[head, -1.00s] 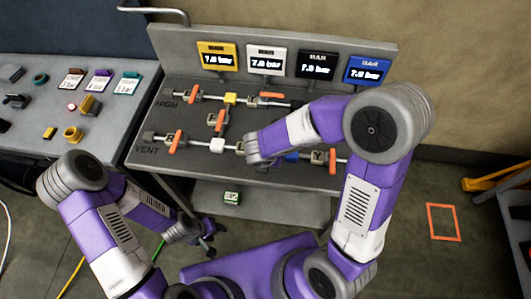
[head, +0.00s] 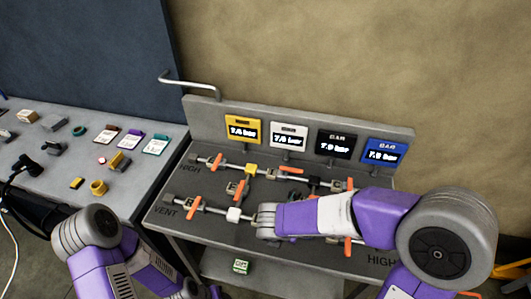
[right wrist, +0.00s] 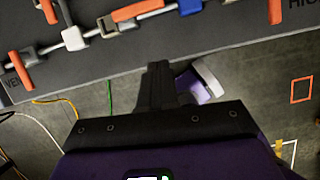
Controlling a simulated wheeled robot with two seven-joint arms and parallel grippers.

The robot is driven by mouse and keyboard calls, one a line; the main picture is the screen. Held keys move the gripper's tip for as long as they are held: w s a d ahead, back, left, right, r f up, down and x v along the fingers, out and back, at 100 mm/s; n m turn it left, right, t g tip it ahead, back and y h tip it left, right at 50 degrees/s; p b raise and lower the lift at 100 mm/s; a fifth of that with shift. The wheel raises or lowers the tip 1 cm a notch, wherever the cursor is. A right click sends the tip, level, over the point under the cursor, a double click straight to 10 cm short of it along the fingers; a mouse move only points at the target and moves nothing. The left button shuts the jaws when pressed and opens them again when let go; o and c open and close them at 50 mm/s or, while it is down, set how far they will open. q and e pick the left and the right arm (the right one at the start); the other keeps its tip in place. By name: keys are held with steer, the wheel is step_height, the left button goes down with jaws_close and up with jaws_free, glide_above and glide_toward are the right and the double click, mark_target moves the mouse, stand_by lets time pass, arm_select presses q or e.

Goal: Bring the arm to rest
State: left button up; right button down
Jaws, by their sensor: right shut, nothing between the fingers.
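My right arm reaches in from the right in the head view, its wrist (head: 266,220) in front of the lower pipe. The right fingers are hidden there. In the right wrist view my right gripper (right wrist: 158,68) is shut and empty, its tips lined up with the bench's front edge. My left arm (head: 95,235) is at the lower left of the head view, beside the bench; its gripper falls at or below the bottom edge and cannot be made out.
The grey bench (head: 165,232) carries pipes with several orange-handled valves, such as one (head: 195,203). Yellow, white, black and blue (head: 384,151) gauges stand behind. A side table (head: 60,190) holds cards and small parts. A small green box (head: 240,266) sits below.

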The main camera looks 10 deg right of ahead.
steer(key=s+a+f+m+g+y, duration=0.2)
steer(key=s+f+m+y, duration=0.1)
steer(key=f+m, duration=0.4)
steer(key=s+a+f+m+g+y, duration=0.2)
steer(key=s+f+m+g, duration=0.1)
steer(key=f+m, duration=0.4)
steer(key=s+d+f+m+t+b, duration=0.1)
steer(key=f+m+b, duration=0.3)
steer(key=f+m, duration=0.5)
steer(key=s+d+f+m+y+b, duration=0.1)
steer(key=f+m+b, duration=0.3)
steer(key=f+m, duration=0.5)
step_height(320, 180, down, 2)
steer(key=shift+s+d+m+t, duration=0.2)
steer(key=shift+s+m+t, duration=0.2)
steer(key=shift+s, duration=0.1)
